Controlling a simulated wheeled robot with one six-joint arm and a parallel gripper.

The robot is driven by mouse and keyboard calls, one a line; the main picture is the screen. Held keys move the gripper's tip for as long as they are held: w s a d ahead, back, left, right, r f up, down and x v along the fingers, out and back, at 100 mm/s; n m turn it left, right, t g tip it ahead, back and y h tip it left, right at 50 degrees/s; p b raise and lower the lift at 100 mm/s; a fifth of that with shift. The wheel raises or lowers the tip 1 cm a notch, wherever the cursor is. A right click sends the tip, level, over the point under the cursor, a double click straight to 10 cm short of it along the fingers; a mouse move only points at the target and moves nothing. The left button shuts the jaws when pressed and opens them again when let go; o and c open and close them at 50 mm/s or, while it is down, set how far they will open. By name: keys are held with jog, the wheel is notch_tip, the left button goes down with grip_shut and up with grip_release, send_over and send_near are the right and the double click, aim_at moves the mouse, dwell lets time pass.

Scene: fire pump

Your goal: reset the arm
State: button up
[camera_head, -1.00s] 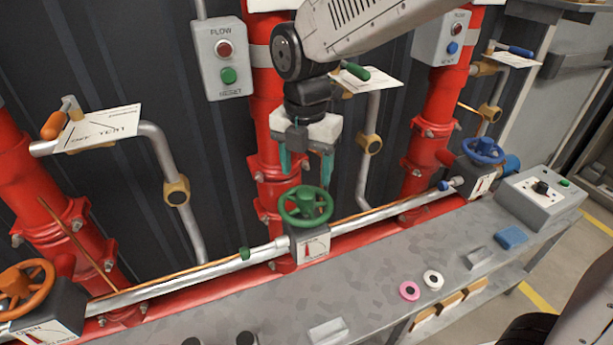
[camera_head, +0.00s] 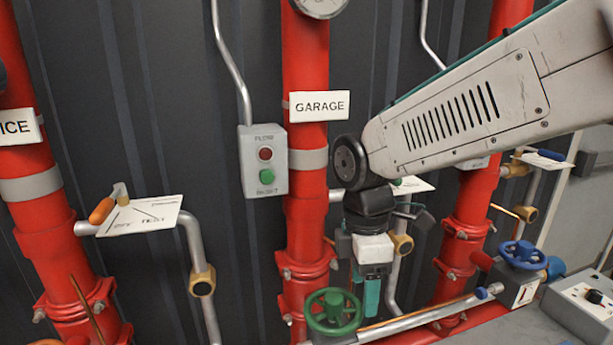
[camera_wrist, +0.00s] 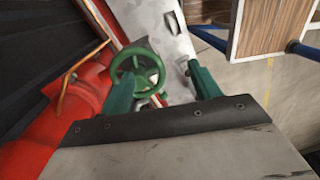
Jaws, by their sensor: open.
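My gripper (camera_head: 366,292) hangs pointing down in front of the red pipes, just right of and above the green handwheel (camera_head: 334,312). In the wrist view my gripper's two green fingers (camera_wrist: 165,95) are apart with nothing held between them. The green handwheel (camera_wrist: 136,72) lies beyond the fingertips there, and the left finger overlaps its lower edge. My arm reaches in from the upper right of the head view.
A grey box with red and green buttons (camera_head: 264,160) is on the wall left of my arm. A blue handwheel (camera_head: 523,255) and a control box (camera_head: 583,307) stand at right. An orange-handled test lever (camera_head: 103,209) is at left. Red vertical pipes (camera_head: 306,90) stand close behind my gripper.

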jog(key=s+d+r+m+t, duration=0.1)
jog(key=s+d+r+m, duration=0.1)
jog(key=s+d+m, duration=0.5)
jog(key=s+d+r+m+t, duration=0.1)
jog(key=s+d+m, duration=0.7)
jog(key=d+m, duration=0.2)
jog(key=shift+r+m, duration=0.35)
jog(key=shift+m, duration=0.45)
